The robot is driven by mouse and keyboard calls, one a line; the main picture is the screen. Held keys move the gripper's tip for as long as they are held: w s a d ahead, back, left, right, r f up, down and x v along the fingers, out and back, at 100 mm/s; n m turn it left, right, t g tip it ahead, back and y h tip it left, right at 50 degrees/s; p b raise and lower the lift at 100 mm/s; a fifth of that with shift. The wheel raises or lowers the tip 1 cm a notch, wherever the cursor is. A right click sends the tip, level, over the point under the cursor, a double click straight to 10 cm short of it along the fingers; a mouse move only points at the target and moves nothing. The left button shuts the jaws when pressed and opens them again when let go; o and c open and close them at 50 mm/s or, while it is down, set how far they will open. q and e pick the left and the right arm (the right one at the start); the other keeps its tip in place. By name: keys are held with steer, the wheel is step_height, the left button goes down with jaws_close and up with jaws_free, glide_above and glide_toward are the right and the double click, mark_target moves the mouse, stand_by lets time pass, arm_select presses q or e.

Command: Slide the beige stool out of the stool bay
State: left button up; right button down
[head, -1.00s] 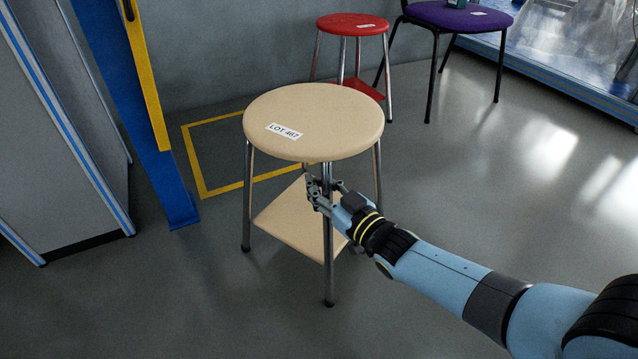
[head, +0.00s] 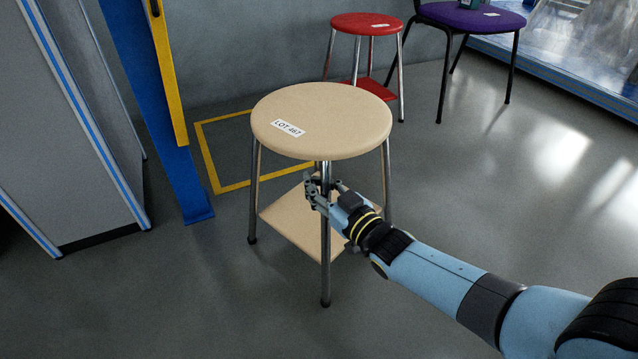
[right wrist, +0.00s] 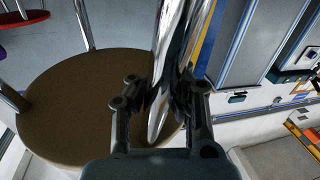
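The beige stool (head: 325,110) stands upright on the floor, with a white "LOT 467" label (head: 288,128) on its round seat. It has chrome legs and a beige lower shelf (head: 300,222). My right gripper (head: 318,188) is shut on its front leg, below the seat. In the right wrist view, my right gripper (right wrist: 163,105) has a finger on each side of the chrome leg (right wrist: 166,92), with the seat's brown underside (right wrist: 80,105) behind. A yellow floor outline (head: 217,188) lies behind and left of the stool, partly hidden by it. My left gripper is not in view.
A blue post (head: 160,110) with a yellow strip and a grey cabinet (head: 75,130) stand left. A red stool (head: 366,24) and a purple chair (head: 470,16) stand behind. Open floor lies in front and to the right.

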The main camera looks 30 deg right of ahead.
steer(key=shift+w+a, duration=0.1)
steer(key=shift+a, duration=0.2)
steer(key=c, duration=1.3)
jaws_free()
steer(key=shift+c, duration=0.2)
steer(key=s+d, duration=0.1)
steer(key=s, duration=1.1)
steer(key=shift+d, duration=0.4)
